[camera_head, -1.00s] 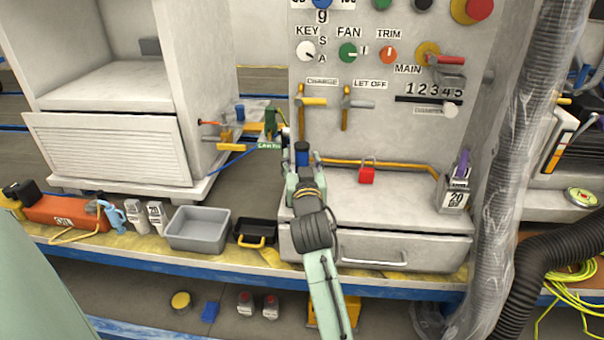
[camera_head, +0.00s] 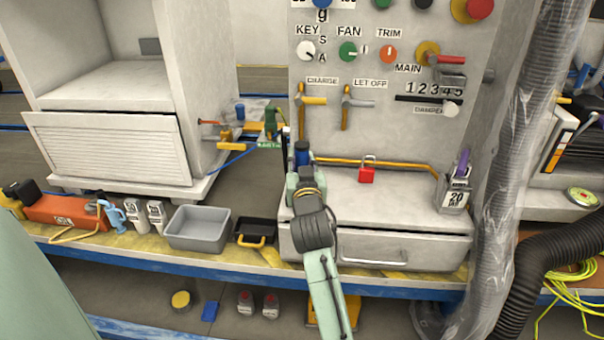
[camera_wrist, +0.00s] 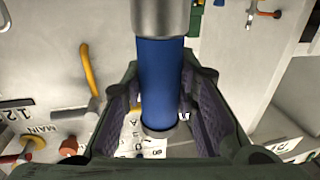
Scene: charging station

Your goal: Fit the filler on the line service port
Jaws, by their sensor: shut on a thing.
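My gripper (camera_wrist: 160,115) is shut on a blue cylinder with a grey metal collar, which I take to be the filler (camera_wrist: 160,75). In the wrist view it stands between the dark jaws and runs up out of the top edge. I cannot make out the line service port for certain. A green fitting (camera_head: 270,122) with a small green label stands just left of the panel.
The control panel (camera_head: 365,135) carries two yellow-handled valves (camera_head: 309,101) (camera_head: 358,102), knobs and a red padlock (camera_head: 367,172). A grey tray (camera_head: 197,228) and a black tray (camera_head: 256,233) lie left. A wrapped duct (camera_head: 513,150) rises right.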

